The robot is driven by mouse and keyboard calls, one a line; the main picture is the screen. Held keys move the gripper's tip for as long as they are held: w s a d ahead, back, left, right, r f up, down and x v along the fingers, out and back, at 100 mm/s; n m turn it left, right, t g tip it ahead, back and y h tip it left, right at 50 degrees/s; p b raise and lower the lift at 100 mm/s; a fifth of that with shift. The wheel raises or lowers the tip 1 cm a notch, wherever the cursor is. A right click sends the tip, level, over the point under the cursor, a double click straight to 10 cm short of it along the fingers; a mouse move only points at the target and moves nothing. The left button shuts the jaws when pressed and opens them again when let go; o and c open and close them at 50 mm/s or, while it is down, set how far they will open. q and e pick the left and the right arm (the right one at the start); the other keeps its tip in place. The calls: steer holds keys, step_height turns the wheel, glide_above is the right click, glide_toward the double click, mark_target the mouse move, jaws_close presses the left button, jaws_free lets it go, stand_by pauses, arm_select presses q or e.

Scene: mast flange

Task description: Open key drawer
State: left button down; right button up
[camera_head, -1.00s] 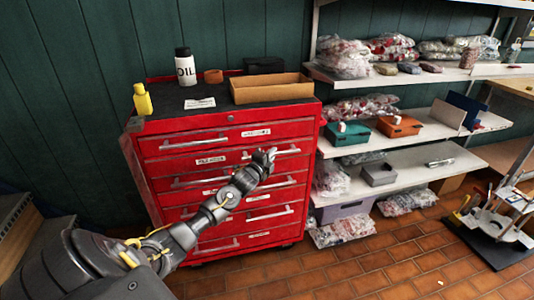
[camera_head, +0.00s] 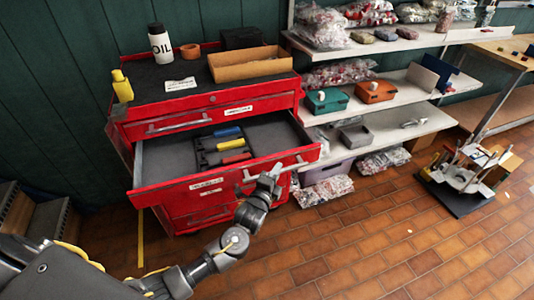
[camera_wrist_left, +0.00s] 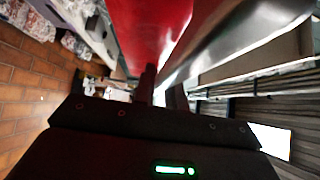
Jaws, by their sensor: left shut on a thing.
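The red tool cabinet (camera_head: 225,104) stands against the green wall. One of its upper drawers (camera_head: 165,196) is pulled well out toward me. Inside the drawer, a dark organiser (camera_head: 204,154) holds blue, yellow and red items. My left gripper (camera_head: 270,176) is at the right part of the drawer front, shut on its silver handle (camera_head: 296,164). In the left wrist view, the fingers (camera_wrist_left: 160,88) close at the blurred metal handle (camera_wrist_left: 235,38), beside the red drawer front (camera_wrist_left: 148,30). The gripper hides part of the handle. My right gripper is not in view.
An oil bottle (camera_head: 160,42), a yellow bottle (camera_head: 122,86) and a cardboard tray (camera_head: 250,67) stand on the cabinet. Shelves (camera_head: 400,125) with bags and boxes are to the right. The tiled floor (camera_head: 350,235) in front is mostly clear.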

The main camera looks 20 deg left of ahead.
arm_select(q)
steer(key=shift+s+d+p, duration=0.55)
steer(key=shift+s+d, duration=0.55)
steer(key=shift+s, duration=0.1)
steer(key=c, duration=1.4)
jaws_free()
steer(key=shift+c, duration=0.2)
steer(key=s, duration=1)
steer(key=shift+s+a+b, duration=0.4)
